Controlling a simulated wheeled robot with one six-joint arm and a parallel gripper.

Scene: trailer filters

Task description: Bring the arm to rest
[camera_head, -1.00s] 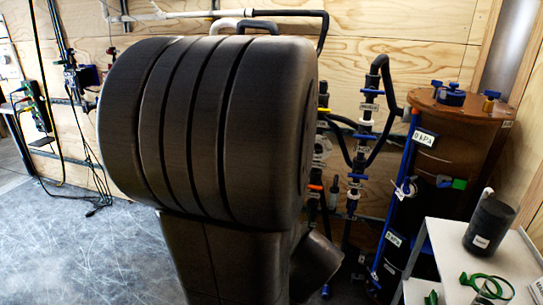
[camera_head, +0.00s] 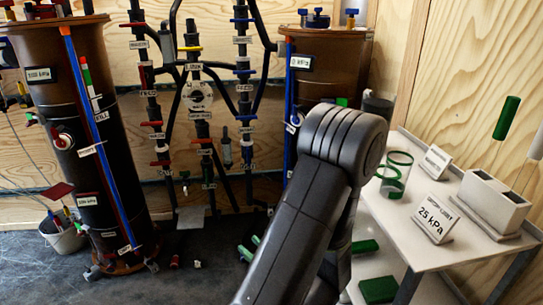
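My own arm shows in the head view as a thick black link rising from the bottom middle to a ribbed, rounded joint. The links beyond that joint are mostly hidden behind it. My gripper is not visible, so its fingers and anything in them cannot be seen. The arm stands in front of the right brown filter tank (camera_head: 326,75) and beside the white side table (camera_head: 408,215).
A left brown tank (camera_head: 85,130) and labelled pipes with valves (camera_head: 198,95) line the plywood wall. A bucket (camera_head: 63,236) stands left. Dark floor is open at front left.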

